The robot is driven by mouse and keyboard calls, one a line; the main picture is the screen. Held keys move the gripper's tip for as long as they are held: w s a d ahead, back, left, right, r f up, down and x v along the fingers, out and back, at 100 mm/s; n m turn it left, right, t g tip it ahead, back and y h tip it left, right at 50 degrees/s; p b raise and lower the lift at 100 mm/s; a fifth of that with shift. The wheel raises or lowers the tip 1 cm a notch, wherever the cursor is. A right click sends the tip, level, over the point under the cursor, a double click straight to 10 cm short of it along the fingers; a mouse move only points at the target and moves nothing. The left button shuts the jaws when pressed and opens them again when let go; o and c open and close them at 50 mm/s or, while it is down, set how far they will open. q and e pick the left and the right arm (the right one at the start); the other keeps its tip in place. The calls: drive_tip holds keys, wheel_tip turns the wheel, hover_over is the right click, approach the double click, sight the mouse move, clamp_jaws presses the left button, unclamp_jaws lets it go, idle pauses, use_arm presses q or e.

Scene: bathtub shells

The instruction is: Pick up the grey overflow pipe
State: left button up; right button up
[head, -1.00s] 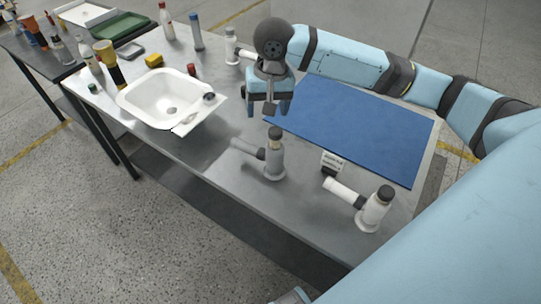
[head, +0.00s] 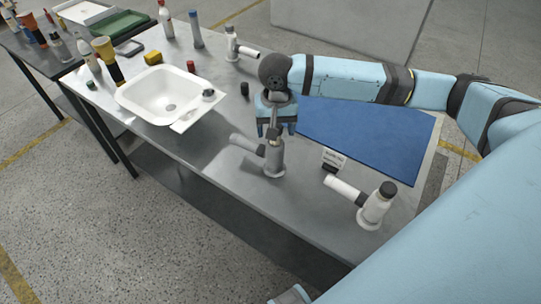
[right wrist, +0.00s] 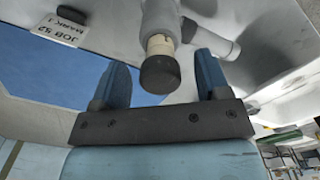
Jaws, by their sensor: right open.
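The grey overflow pipe (head: 274,161) stands upright near the table's front edge, its side arm pointing left and its top dark-capped. My right gripper (head: 276,130) comes from behind, low over the pipe's top, fingers open. In the right wrist view, the pipe (right wrist: 160,17) with its dark cap appears between the two spread fingers of the right gripper (right wrist: 163,62); I see no grip on it. Its side arm runs to the right there. My left gripper is not in view.
A white-armed pipe (head: 374,207) stands to the right, another (head: 232,43) at the back. A small sign (head: 332,160) stands beside the blue mat (head: 375,135). A white basin (head: 130,100) sits left, with a small black cylinder (head: 245,90) to its right.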

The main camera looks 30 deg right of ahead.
wheel_tip(320, 180, down, 3)
drive_tip(key=shift+r, duration=0.2)
clamp_jaws()
drive_tip(key=shift+r, duration=0.1)
